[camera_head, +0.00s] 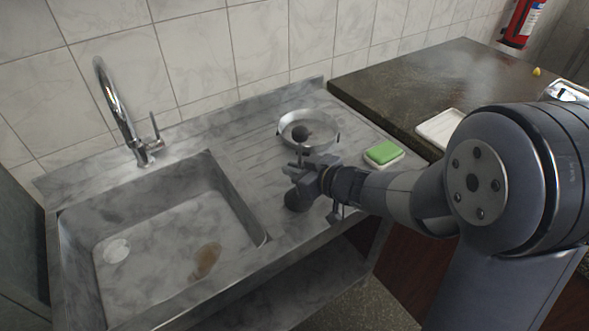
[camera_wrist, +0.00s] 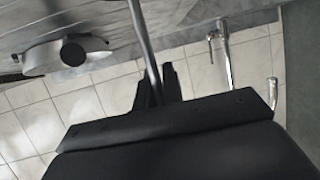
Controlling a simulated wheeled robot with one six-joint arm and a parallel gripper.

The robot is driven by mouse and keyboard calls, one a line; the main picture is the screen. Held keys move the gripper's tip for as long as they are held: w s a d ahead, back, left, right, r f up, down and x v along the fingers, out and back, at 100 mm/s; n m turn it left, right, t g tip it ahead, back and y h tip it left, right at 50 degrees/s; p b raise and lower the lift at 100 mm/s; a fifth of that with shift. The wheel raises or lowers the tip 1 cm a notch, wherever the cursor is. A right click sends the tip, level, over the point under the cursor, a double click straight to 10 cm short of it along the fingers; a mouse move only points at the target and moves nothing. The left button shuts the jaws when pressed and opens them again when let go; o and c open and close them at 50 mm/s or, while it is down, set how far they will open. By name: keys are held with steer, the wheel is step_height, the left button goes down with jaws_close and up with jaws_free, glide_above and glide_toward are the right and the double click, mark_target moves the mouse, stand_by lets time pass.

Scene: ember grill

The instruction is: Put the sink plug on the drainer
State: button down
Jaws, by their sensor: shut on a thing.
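My gripper (camera_head: 300,173) is shut, above the front part of the ribbed grey drainer (camera_head: 255,152). A dark rounded thing (camera_head: 296,200), which I take for the sink plug, shows just under the fingers. It is partly hidden by my gripper, and I cannot tell whether it touches the drainer. In the wrist view a thin grey rod (camera_wrist: 143,38) runs between the fingers (camera_wrist: 158,85).
A silver round dish (camera_head: 285,140) with a dark knob-like thing stands on the drainer behind my gripper. A green sponge (camera_head: 383,152) lies on the right. The sink basin (camera_head: 165,245) and tap (camera_head: 118,105) are left. A white tray (camera_head: 438,128) sits on the dark counter.

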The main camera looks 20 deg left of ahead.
steer(key=shift+f, duration=0.15)
steer(key=c, duration=1.5)
jaws_free()
steer(key=shift+c, duration=0.2)
steer(key=shift+r, duration=0.25)
steer(key=p+v, duration=0.2)
steer(key=v, duration=1)
steer(key=shift+f, duration=0.1)
